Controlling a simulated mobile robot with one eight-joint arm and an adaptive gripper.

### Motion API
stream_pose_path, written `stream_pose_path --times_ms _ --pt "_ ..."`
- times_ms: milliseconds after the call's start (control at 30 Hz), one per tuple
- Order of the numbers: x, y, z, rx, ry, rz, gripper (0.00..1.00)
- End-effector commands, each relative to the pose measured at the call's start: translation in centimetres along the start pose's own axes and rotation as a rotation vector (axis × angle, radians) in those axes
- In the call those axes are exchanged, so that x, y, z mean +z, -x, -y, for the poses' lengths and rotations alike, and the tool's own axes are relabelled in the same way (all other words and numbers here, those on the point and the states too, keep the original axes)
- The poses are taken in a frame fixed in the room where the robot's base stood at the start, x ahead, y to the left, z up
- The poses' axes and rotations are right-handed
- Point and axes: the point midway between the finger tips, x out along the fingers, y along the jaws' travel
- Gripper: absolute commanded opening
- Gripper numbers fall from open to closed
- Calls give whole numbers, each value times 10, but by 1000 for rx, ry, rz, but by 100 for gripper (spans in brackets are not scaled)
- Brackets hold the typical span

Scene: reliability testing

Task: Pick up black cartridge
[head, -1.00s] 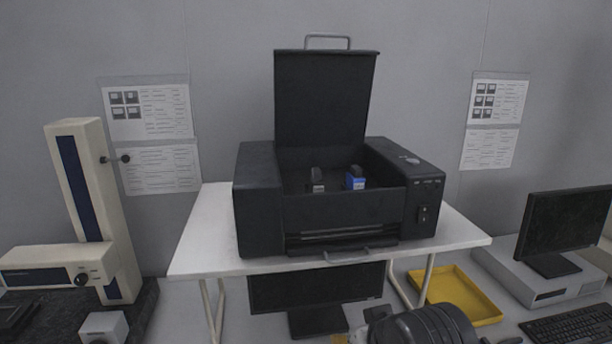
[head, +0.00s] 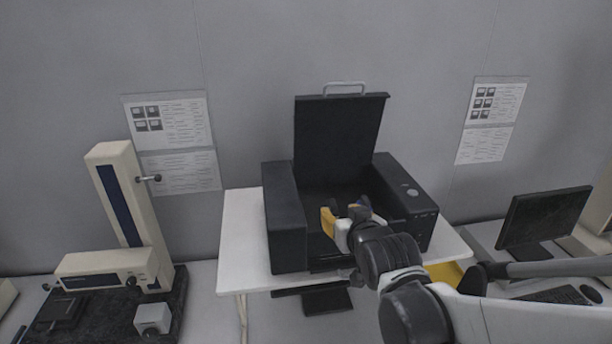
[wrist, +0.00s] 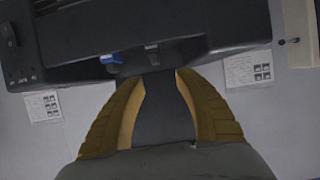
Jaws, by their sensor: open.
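The black cartridge (wrist: 152,55) shows in the wrist view inside the open black printer (head: 285,225), just beyond my fingertips. A blue-fronted cartridge (wrist: 110,60) sits beside it, to its left in that view. My gripper (head: 344,215) is over the printer's front opening in the head view, its yellow fingers spread. In the wrist view my gripper (wrist: 162,77) is open, with no object held between the fingers. In the head view my gripper and arm largely hide the cartridges.
The raised printer lid (head: 340,135) stands upright behind the opening, and the printer's side walls flank it. The printer stands on a white table (head: 238,235). A beige measuring stand (head: 125,205) is at left, a monitor (head: 545,220) at right.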

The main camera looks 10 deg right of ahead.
Motion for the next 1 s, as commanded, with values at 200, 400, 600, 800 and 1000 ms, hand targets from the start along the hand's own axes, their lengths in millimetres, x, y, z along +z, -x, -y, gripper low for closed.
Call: stream_pose_path --times_ms 200,400,600,800,1000 --pt "2 -33 -1 0 0 0 41" --pt "2 -51 -1 0 0 0 41" --pt "1 -69 -5 1 -1 1 41" --pt "0 -96 -9 0 0 0 41" --pt "1 -105 -8 0 0 1 41"
